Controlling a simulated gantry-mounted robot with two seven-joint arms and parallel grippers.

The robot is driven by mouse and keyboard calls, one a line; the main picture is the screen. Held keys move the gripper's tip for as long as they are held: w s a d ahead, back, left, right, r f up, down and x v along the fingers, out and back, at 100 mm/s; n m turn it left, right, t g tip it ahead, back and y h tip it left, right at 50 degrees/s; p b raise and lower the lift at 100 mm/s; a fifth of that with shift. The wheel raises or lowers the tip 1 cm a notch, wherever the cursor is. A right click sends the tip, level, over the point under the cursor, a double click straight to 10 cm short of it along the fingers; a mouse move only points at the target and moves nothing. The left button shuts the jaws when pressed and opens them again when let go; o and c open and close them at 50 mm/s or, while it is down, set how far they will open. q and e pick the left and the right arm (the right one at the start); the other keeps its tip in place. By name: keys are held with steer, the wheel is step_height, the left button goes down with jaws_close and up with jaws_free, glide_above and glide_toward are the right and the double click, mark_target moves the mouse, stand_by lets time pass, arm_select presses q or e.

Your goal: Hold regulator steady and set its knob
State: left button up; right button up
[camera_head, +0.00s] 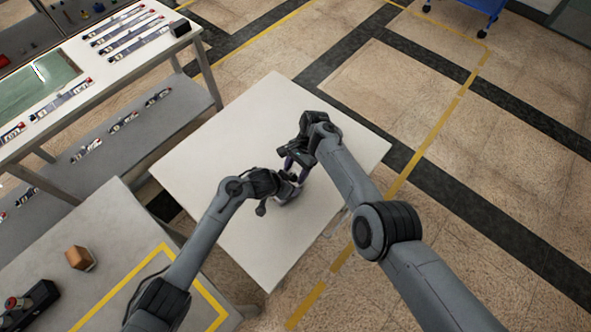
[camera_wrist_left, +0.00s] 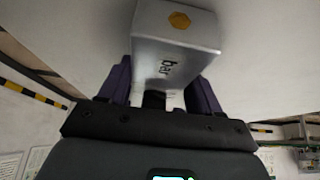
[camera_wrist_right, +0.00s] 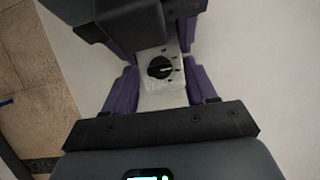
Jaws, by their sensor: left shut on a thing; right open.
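The regulator is a silver box; in the left wrist view its body (camera_wrist_left: 172,42) shows a yellow hexagon mark and the word "bar". In the right wrist view its pale face (camera_wrist_right: 152,90) carries a round black knob (camera_wrist_right: 160,67) with a white pointer line and small marks around it. My left gripper (camera_wrist_left: 160,88) is shut on the regulator, its purple fingers on either side. My right gripper (camera_wrist_right: 161,92) is open, with its purple fingers on either side of the knob face, apart from the knob. In the head view the two grippers (camera_head: 294,166) mostly hide the regulator above the white table.
The white table (camera_head: 240,130) is otherwise bare. A wooden cube (camera_head: 80,258) and a dark device (camera_head: 30,303) with a red part stand on the left bench beside a yellow outline. A workbench (camera_head: 98,72) with several strips stands upper left; a blue cart (camera_head: 470,14) is far off.

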steer(key=shift+c, duration=0.4)
jaws_close()
steer(key=shift+f, duration=0.1)
steer(key=shift+m, duration=0.3)
steer(key=shift+s+d+m+t+y, duration=0.15)
steer(key=shift+m+t, duration=0.25)
steer(key=shift+m, duration=0.55)
steer(key=shift+w+m+t+y, duration=0.1)
steer(key=shift+m+t+y, duration=0.25)
steer(key=shift+m, duration=0.6)
arm_select(q)
steer(key=shift+d, duration=0.1)
arm_select(e)
steer(key=shift+o, duration=0.4)
jaws_free()
steer(key=shift+s, duration=0.1)
